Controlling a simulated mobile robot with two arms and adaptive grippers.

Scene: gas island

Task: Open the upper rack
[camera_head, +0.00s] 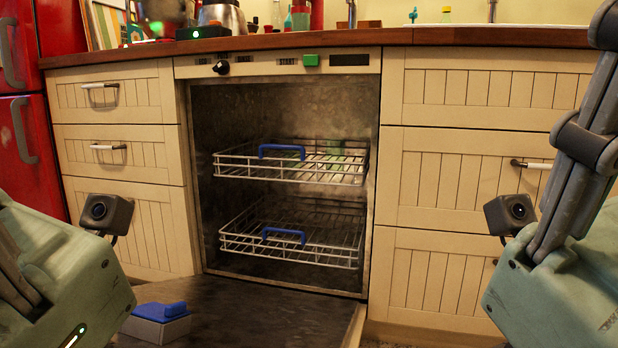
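The dishwasher stands open, with its door (250,305) folded down in front. The upper rack (345,176) is a white wire basket inside the cavity, with a blue handle (282,149) at its front. Its front edge sits about at the cavity's opening, and something green shows in or behind it. The lower rack (300,250) is a similar basket below, also with a blue handle (284,235). My two arms come in at the left and right picture edges, away from the racks. The fingers of both grippers do not show.
A blue and grey block (158,322) is on the lowered door at the left. Cream drawers (477,155) flank the dishwasher. A wooden countertop (330,38) runs above. A red fridge (30,155) stands at far left. The space before the upper rack is clear.

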